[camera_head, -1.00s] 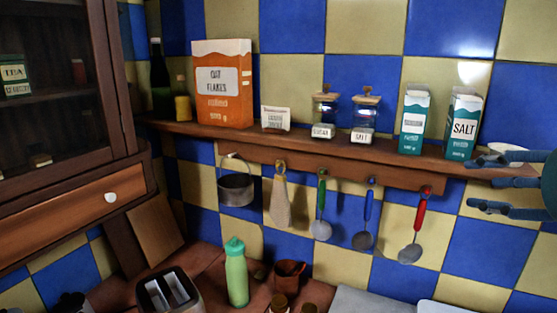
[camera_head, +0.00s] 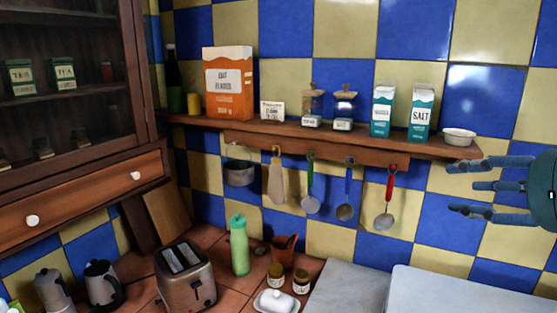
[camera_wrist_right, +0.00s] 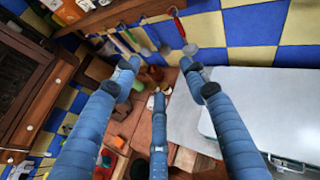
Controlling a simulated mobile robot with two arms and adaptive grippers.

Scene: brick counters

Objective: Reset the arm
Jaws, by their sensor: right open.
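My right gripper (camera_head: 468,186) is at the right edge of the head view, its blue fingers pointing left. It is open and empty, in front of the tiled wall and just below the right end of the wooden shelf (camera_head: 300,138). A white bowl (camera_head: 459,136) sits on that end of the shelf, just above the fingers. In the right wrist view the fingers of the right gripper (camera_wrist_right: 160,85) are spread apart with nothing between them, above the counter. My left gripper is not in view.
Boxes and jars stand on the shelf, with utensils hanging below, including a red-handled ladle (camera_head: 388,200). The counter holds a toaster (camera_head: 184,275), a green bottle (camera_head: 239,246) and small jars. A cabinet (camera_head: 70,120) stands at left. A pale flat surface (camera_head: 350,288) at lower right looks clear.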

